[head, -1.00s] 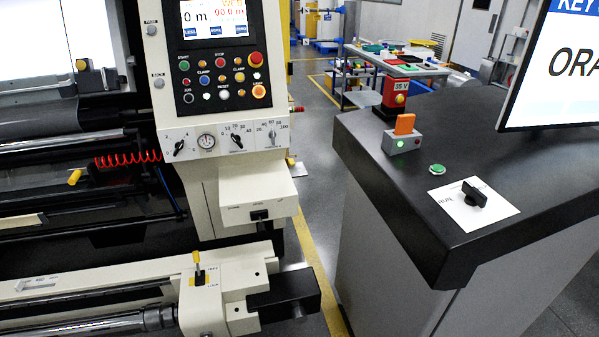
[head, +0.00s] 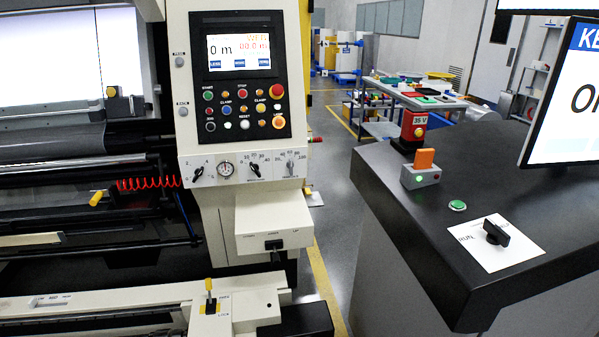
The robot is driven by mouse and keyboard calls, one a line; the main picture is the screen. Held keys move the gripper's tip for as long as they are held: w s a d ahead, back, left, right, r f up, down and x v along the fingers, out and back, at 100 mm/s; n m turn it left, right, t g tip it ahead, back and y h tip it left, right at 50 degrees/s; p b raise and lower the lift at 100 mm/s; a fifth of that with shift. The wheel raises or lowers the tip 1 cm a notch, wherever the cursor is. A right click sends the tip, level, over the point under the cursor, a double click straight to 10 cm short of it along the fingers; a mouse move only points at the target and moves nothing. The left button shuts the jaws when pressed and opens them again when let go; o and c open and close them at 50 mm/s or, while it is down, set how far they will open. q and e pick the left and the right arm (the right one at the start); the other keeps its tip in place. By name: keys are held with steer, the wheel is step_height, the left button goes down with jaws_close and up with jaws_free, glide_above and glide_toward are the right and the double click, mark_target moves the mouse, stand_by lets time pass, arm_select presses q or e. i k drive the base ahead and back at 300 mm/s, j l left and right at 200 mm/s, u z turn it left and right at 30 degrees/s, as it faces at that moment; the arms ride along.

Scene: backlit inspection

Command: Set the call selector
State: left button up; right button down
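A black rotary selector knob (head: 495,233) sits on a white label plate (head: 497,246) on the dark desk at the right. The plate reads "RUN" at its left; other lettering behind the knob is partly hidden and too small to read. The knob's bar slants from upper left to lower right; I cannot tell which mark it points to. Neither of my grippers is in view.
A green button (head: 457,206), an orange-topped grey box (head: 421,170) with a lit green lamp and a red post (head: 414,128) stand on the desk. A monitor (head: 562,100) overhangs its right. A cream machine's control panel (head: 240,80) rises at the left.

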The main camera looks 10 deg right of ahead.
mark_target(495, 236)
steer(key=z, duration=1.35)
